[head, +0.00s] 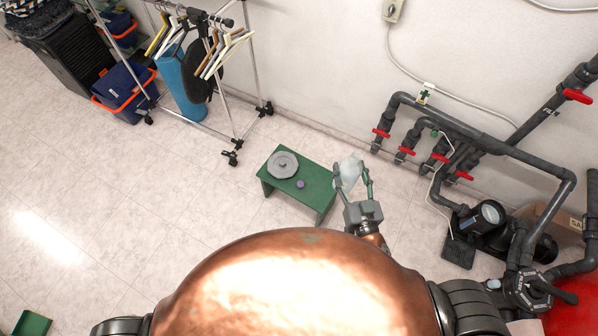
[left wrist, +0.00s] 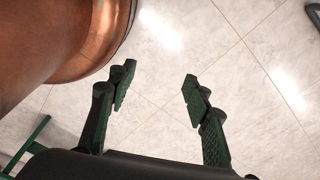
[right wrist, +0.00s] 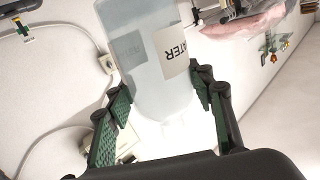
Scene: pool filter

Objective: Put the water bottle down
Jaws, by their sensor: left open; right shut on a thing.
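The water bottle (head: 350,170) is pale and translucent. My right gripper (head: 352,182) is shut on it, beside the right end of a low green bench (head: 316,199) in the head view. In the right wrist view the bottle (right wrist: 152,60) stands between the green finger pads of the right gripper (right wrist: 165,103), and its label reads "WATER". Whether the bottle touches any surface cannot be told. My left gripper (left wrist: 155,88) is open and empty above the tiled floor in the left wrist view. It is not seen in the head view.
A grey round lid-like disc (head: 283,164) and a small purple object (head: 300,184) lie on the bench. Grey pipes with red valves (head: 440,157) and a pump (head: 487,217) stand at the right. A clothes rack (head: 232,140) stands behind left. The left floor is mostly clear.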

